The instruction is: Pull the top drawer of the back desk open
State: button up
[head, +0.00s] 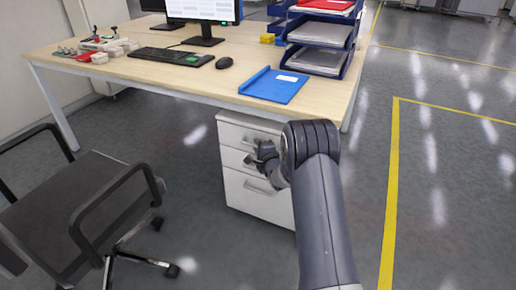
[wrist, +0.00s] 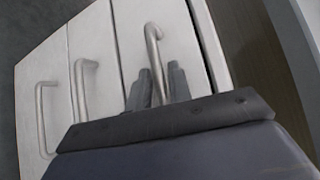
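A white drawer cabinet (head: 262,205) with three drawers stands under the right end of the desk (head: 180,72). Its top drawer (head: 232,131) looks flush with the fronts below. In the wrist view the cabinet lies turned, with the top drawer (wrist: 128,35) at the right. Its bent metal handle (wrist: 152,42) runs down between my gripper's fingers (wrist: 159,82). The fingers stand apart, one on each side of the handle, with small gaps showing. In the head view my gripper (head: 264,156) is in front of the upper drawers, partly hidden by my arm.
An office chair (head: 85,200) stands left of the cabinet. The lower drawer handles (wrist: 80,88) stick out. On the desk are a keyboard (head: 168,57), a blue clipboard (head: 273,86) and stacked trays (head: 318,60). The floor at the right is clear, with yellow lines (head: 391,190).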

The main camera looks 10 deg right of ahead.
jog(key=shift+c, duration=0.6)
grip_shut()
